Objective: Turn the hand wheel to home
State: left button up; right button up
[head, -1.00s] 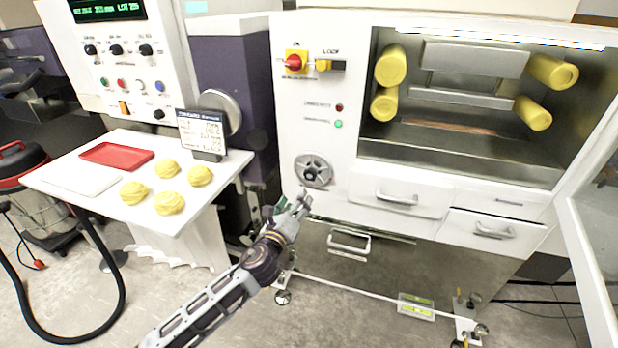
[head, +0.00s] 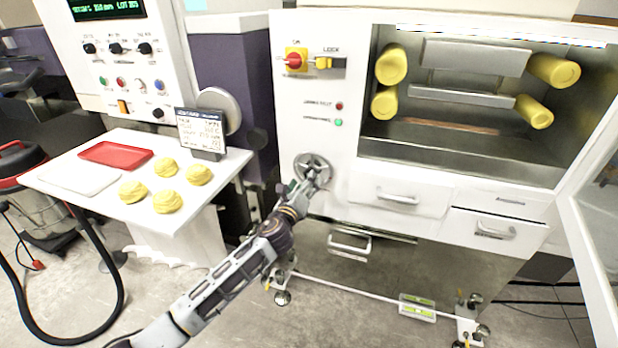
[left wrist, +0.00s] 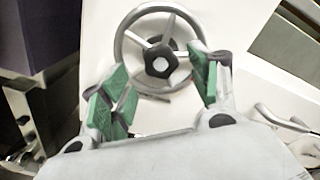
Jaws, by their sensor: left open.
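The hand wheel (head: 312,164) is a grey metal ring with spokes on the white machine front, below the red and green lamps. In the left wrist view the wheel (left wrist: 121,40) shows its rim, spokes and dark hub with a pale centre. My left gripper (head: 308,184) is at the wheel's lower part in the head view and partly covers it. In the left wrist view the left gripper (left wrist: 160,88) is open, its green-padded fingers apart below and to either side of the hub. Whether they touch the wheel I cannot tell. My right gripper is not in view.
A red rotary switch (head: 294,61) and yellow lock (head: 324,63) sit above the wheel. Drawers with handles (head: 397,196) are to its right. A white table (head: 215,176) with yellow dough pieces (head: 167,201) and a red tray (head: 110,154) stands left. An open door (head: 590,215) is far right.

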pick_arm(q)
jog(key=x, duration=0.4)
jog(key=shift+w+d+b, duration=0.15)
jog(key=shift+w+b, duration=0.2)
jog(key=shift+w, duration=0.05)
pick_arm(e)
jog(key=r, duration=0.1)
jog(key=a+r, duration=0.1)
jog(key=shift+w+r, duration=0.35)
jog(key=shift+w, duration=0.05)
pick_arm(q)
jog(key=c, duration=0.4)
grip_shut()
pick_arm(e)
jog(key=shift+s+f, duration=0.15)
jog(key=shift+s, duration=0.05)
